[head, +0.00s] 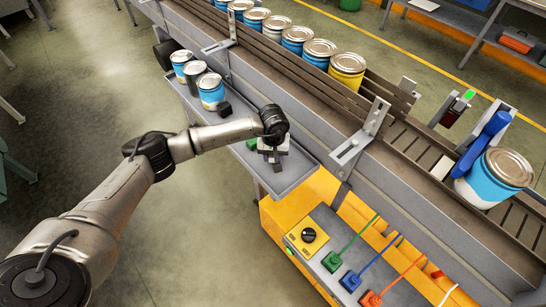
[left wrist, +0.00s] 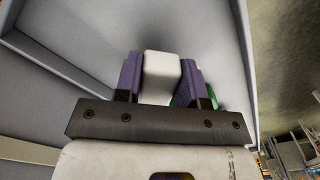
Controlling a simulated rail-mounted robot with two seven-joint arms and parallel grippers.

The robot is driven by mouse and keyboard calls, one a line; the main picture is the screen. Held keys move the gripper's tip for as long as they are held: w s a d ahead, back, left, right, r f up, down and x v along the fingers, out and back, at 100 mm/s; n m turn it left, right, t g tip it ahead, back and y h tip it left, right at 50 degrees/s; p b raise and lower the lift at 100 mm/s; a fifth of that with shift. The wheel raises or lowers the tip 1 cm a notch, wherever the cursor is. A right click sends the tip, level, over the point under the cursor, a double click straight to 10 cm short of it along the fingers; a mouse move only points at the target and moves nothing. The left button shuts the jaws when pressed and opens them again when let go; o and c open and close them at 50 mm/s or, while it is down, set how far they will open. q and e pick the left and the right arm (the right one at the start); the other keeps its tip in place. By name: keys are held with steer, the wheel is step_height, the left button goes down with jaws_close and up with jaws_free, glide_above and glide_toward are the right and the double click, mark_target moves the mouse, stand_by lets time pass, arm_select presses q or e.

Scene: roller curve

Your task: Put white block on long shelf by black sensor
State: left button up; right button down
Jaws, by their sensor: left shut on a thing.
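My left gripper (head: 274,158) is over the near part of the long grey shelf (head: 292,178) that runs along the conveyor's side. In the left wrist view, its purple fingers (left wrist: 160,82) are shut on a white block (left wrist: 161,75). The head view does not show clearly whether the block touches the shelf. A small black box-like thing (head: 225,108), possibly the black sensor, is on the shelf, up and left of the gripper beside the cans. My right gripper is not in view.
Several cans (head: 211,92) stand at the shelf's far end. A green object (head: 251,144) is close beside my gripper. The conveyor wall (head: 310,128) borders the shelf. A yellow control box (head: 310,236) with coloured cables stands below. Shelf between black thing and gripper looks mostly clear.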

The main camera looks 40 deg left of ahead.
arm_select(q)
steer(key=shift+f, duration=0.8)
steer(key=shift+f, duration=0.2)
steer(key=o, duration=0.9)
step_height(320, 180, up, 12)
steer(key=shift+r+b, duration=0.15)
steer(key=shift+b, duration=0.25)
